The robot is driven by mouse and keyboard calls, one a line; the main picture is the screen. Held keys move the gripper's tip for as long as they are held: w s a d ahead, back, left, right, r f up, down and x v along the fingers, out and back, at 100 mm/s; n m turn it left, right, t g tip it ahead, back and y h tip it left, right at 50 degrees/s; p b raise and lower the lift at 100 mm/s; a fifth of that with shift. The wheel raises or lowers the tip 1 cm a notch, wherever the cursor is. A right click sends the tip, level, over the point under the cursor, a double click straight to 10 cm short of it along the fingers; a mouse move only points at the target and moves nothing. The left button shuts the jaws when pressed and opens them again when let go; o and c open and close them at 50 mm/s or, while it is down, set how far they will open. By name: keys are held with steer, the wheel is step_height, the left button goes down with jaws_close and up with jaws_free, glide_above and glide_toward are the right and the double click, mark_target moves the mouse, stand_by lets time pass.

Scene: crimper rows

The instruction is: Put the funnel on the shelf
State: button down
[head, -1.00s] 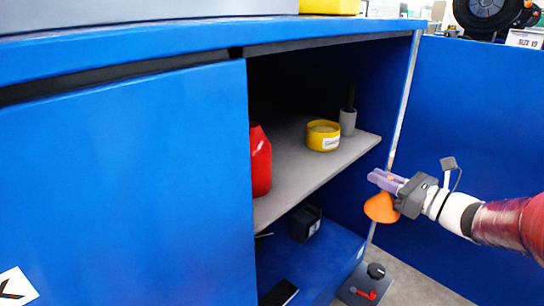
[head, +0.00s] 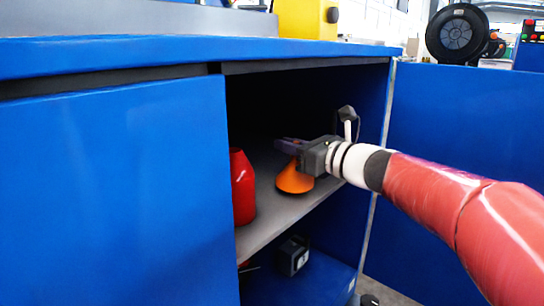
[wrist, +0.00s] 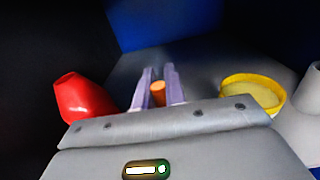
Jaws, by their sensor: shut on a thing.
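The orange funnel (head: 294,179) is in my gripper (head: 288,147), wide end down, over the grey shelf (head: 262,217) inside the blue cabinet. In the head view its rim is close to the shelf surface; I cannot tell whether it touches. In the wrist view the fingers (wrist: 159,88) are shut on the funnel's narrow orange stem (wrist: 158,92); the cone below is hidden.
A red bottle (head: 242,188) stands on the shelf left of the funnel; it also shows in the wrist view (wrist: 82,100). A yellow round container (wrist: 252,92) is to the right. A dark box (head: 292,256) sits on the lower level. The open blue door (head: 450,130) is right.

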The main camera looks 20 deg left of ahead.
steer(key=a+f, duration=0.1)
steer(key=w+a+f, duration=0.1)
steer(key=a, duration=0.1)
steer(key=a+f+b, duration=0.1)
steer(key=shift+w+a+f, duration=0.15)
steer(key=shift+w+f, duration=0.15)
steer(key=shift+w, duration=0.1)
steer(key=c, duration=1.5)
jaws_free()
steer(key=shift+o, duration=0.2)
